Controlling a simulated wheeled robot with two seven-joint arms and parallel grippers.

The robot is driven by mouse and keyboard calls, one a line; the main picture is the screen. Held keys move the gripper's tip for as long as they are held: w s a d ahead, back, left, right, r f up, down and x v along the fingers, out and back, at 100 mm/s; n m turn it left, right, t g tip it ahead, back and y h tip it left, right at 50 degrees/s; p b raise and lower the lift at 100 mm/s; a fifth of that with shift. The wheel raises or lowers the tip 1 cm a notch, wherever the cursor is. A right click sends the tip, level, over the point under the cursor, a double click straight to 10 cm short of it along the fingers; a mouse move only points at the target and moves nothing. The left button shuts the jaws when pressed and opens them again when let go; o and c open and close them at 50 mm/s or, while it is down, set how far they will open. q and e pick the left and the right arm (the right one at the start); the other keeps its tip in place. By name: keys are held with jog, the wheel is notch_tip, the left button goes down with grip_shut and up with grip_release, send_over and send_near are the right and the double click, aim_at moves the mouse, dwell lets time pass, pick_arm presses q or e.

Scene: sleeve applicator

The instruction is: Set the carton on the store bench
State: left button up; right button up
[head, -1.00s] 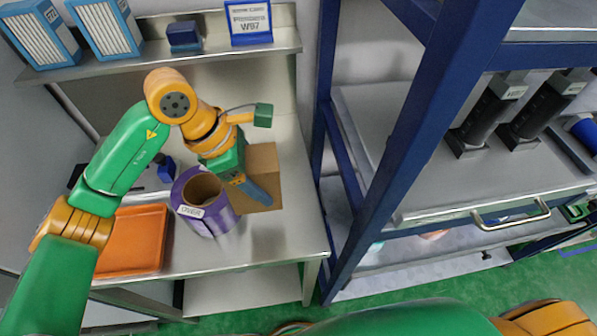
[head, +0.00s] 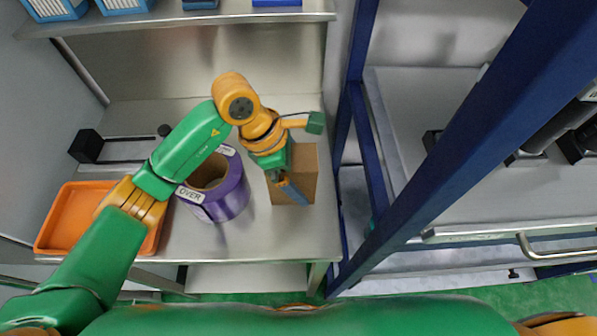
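The carton (head: 307,165) is a plain brown box over the right part of the steel store bench (head: 240,240). My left gripper (head: 292,189) reaches down at the carton, with a blue finger lying across its near face. The other finger is hidden; the carton keeps with the gripper, so it looks gripped. I cannot tell whether the carton's underside touches the bench top. My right gripper is not in view.
A purple roll (head: 228,190) labelled "OVER" stands left of the carton. An orange tray (head: 62,222) lies further left, with a black device (head: 88,146) behind. A shelf (head: 200,20) runs above. A blue rack post (head: 440,160) rises to the right.

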pick_arm(q)
jog(key=shift+w+a+r, duration=0.1)
jog(key=shift+a+r, duration=0.05)
jog(key=shift+r, duration=0.1)
jog(key=b+v, duration=0.2)
jog(key=v, duration=0.9)
jog(key=shift+r+b, duration=0.1)
jog(key=shift+b, duration=0.25)
jog(key=shift+r, duration=0.2)
